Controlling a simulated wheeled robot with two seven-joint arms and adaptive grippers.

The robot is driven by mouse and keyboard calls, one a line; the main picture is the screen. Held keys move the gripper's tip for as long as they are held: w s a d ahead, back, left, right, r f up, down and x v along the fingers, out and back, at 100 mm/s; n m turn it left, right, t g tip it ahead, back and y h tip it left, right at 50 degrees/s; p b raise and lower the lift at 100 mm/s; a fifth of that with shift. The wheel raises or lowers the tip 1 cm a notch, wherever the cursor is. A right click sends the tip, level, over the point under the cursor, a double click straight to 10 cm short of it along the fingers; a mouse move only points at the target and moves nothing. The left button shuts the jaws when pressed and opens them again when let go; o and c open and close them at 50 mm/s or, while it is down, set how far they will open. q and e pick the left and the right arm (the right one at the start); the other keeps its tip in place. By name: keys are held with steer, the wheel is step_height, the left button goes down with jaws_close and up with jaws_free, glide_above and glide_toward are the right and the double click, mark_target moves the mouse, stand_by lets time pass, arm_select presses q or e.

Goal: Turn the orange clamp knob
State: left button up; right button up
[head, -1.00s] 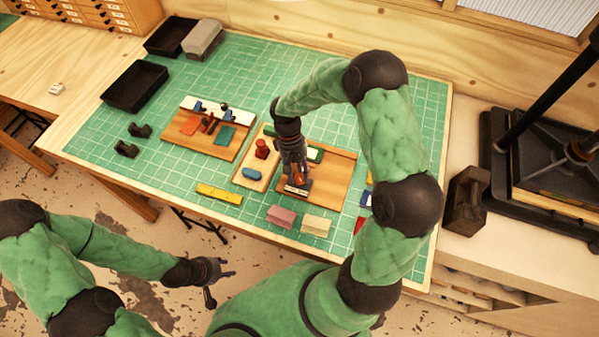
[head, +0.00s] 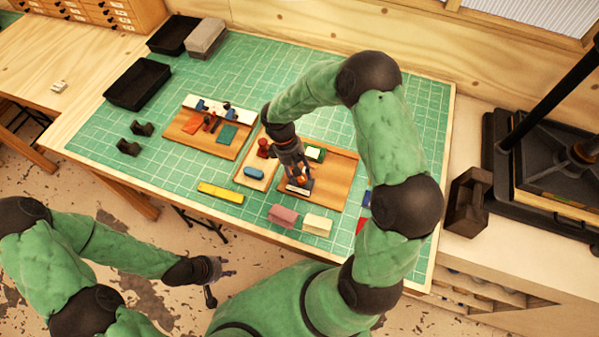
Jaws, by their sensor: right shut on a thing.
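The orange clamp knob (head: 302,178) shows as a small orange patch between the fingers of my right gripper (head: 301,174), which points down over the wooden board (head: 335,185). The gripper is shut on the knob and hides much of it. A dark clamp body with a pale strip (head: 298,189) sits just below the fingertips on the board. My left gripper (head: 219,281) hangs in front of the table, off its edge, with its fingers apart and empty.
A second board (head: 195,140) with coloured pieces lies to the left. A red stamp-like piece (head: 264,148) and a blue piece (head: 254,173) are beside the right gripper. Yellow (head: 220,193), pink (head: 281,215) and cream (head: 317,225) blocks lie near the front edge. Black trays (head: 138,84) stand at the back left.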

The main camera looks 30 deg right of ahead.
steer(key=shift+s, duration=0.3)
steer(key=o, duration=1)
steer(key=shift+o, duration=0.5)
steer(key=shift+s, duration=0.1)
steer(key=shift+w+r, duration=0.15)
steer(key=shift+w, duration=0.1)
steer(key=v, duration=1.1)
steer(key=shift+r, duration=0.3)
steer(key=shift+w+a, duration=0.1)
steer(key=shift+a, duration=0.05)
